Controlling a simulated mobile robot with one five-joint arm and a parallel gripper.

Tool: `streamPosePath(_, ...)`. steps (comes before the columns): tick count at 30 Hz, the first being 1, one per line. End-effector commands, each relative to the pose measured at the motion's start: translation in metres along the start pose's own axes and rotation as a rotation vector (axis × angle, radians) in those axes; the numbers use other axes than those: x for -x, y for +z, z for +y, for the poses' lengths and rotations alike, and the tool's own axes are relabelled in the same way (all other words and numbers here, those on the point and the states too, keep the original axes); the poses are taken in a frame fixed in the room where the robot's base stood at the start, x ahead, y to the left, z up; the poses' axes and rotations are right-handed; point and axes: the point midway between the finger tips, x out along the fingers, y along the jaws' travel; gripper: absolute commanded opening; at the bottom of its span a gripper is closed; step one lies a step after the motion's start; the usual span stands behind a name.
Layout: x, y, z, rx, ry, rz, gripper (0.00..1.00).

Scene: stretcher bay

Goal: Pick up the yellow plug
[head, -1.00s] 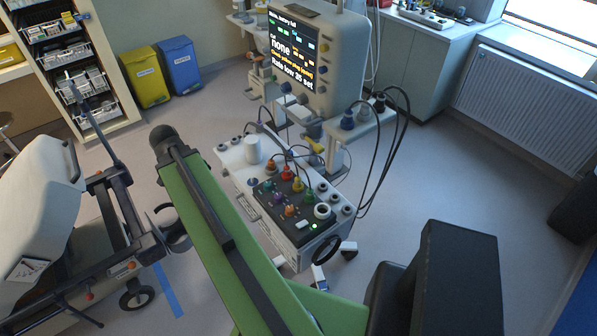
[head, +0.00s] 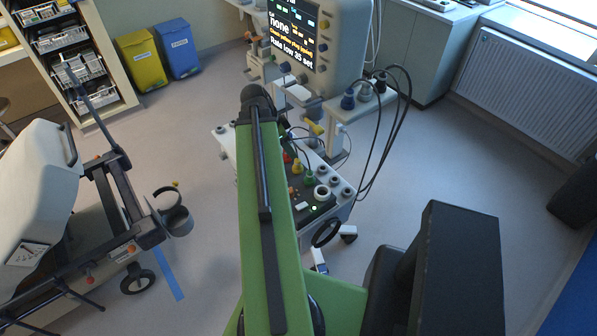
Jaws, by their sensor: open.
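Several yellow pieces could be the plug, and I cannot tell for sure which it is. One yellow piece (head: 316,128) sits at the side of the monitor stand, under the screen. A yellow connector (head: 297,166) stands on the black panel of the trolley, between red and green ones. A small yellow tip (head: 176,184) shows at the grey ring holder (head: 176,222) on the stretcher's side. My green arm link covers the left part of the panel. My gripper is out of view, hidden beyond the dark end of that link.
The trolley (head: 343,205) stands beyond my arm, with the monitor (head: 342,45) above it and black cables (head: 409,120) looping on its right. The stretcher (head: 38,165) is at the left. Yellow and blue bins (head: 180,48) stand behind.

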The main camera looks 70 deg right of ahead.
Motion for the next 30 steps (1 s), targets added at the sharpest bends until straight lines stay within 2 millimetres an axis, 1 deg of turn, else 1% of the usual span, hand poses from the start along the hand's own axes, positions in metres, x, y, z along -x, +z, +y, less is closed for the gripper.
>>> streamPosePath(1, -0.022, 0.004, 0.0, -0.002, 0.001, 0.0, 0.47)
streamPosePath(3, -0.037, 0.004, 0.0, -0.001, 0.0, 0.0, 0.47)
streamPosePath(6, -0.051, 0.003, -0.001, 0.0, -0.001, 0.0, 0.47)
streamPosePath(8, -0.053, 0.002, -0.001, 0.0, -0.001, 0.0, 0.47)
streamPosePath(12, -0.052, 0.0, -0.001, 0.001, -0.001, 0.0, 0.47)
streamPosePath(14, -0.056, 0.001, -0.001, 0.001, -0.001, 0.0, 0.47)
streamPosePath(17, -0.071, 0.002, -0.003, 0.001, -0.001, 0.0, 0.47)
streamPosePath(21, -0.097, 0.003, -0.005, 0.002, -0.001, 0.0, 0.47)
streamPosePath(23, -0.104, 0.002, -0.005, 0.002, -0.001, 0.0, 0.47)
streamPosePath(25, -0.105, 0.001, -0.005, 0.002, -0.001, 0.0, 0.47)
streamPosePath(30, -0.102, 0.0, -0.005, 0.002, -0.001, 0.0, 0.47)
